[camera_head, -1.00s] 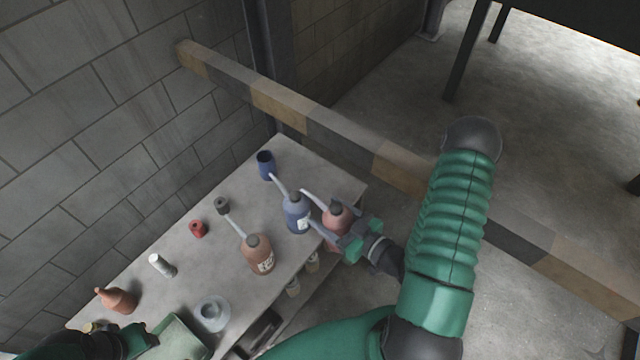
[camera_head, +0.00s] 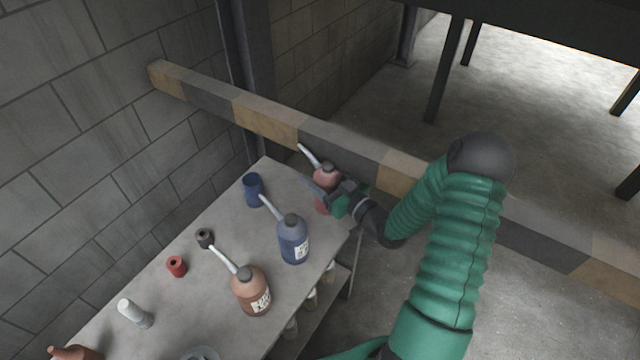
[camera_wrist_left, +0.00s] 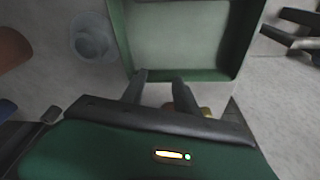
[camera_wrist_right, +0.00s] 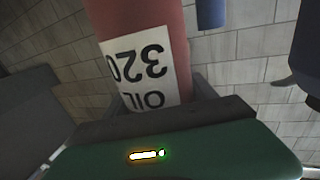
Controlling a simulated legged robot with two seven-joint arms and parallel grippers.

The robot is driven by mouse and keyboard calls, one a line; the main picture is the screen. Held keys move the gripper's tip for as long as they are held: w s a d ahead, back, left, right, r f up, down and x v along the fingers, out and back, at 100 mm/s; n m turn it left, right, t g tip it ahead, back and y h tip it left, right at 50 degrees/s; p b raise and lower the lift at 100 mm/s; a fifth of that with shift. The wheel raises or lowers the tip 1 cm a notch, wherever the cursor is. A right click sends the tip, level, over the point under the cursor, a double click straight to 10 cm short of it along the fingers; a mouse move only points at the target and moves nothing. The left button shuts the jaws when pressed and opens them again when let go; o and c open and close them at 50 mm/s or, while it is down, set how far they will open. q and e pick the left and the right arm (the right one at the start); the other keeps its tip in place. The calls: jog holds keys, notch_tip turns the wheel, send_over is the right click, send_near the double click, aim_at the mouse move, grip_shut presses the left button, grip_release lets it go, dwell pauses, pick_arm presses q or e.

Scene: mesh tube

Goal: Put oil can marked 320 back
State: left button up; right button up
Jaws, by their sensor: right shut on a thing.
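The oil can marked 320 is a pinkish-red bottle (camera_head: 326,175) with a white spout, near the table's far right corner in the head view. My right gripper (camera_head: 328,192) is shut on it. In the right wrist view the red can (camera_wrist_right: 140,25) fills the middle, its white label reading "OIL 320" upside down. The can looks upright; I cannot tell whether its base touches the table.
On the table (camera_head: 215,285) stand a blue oil can (camera_head: 293,240), an orange-brown oil can (camera_head: 250,290), a blue cup (camera_head: 253,190), a red roll (camera_head: 176,266), a dark roll (camera_head: 205,238) and a white tube (camera_head: 133,312). A striped beam (camera_head: 265,119) runs behind the table.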

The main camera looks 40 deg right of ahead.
jog(key=f, duration=0.2)
jog(key=f+b, duration=0.1)
jog(key=shift+w+d+f, duration=0.15)
jog(key=shift+w+f, duration=0.2)
jog(key=shift+d, duration=0.1)
jog(key=o, duration=1.2)
jog(key=shift+s, duration=0.1)
jog(key=o, duration=0.4)
jog(key=shift+c, duration=0.2)
jog(key=shift+s, duration=0.4)
jog(key=s, duration=1.1)
jog(key=shift+p, duration=0.3)
jog(key=shift+s, duration=0.1)
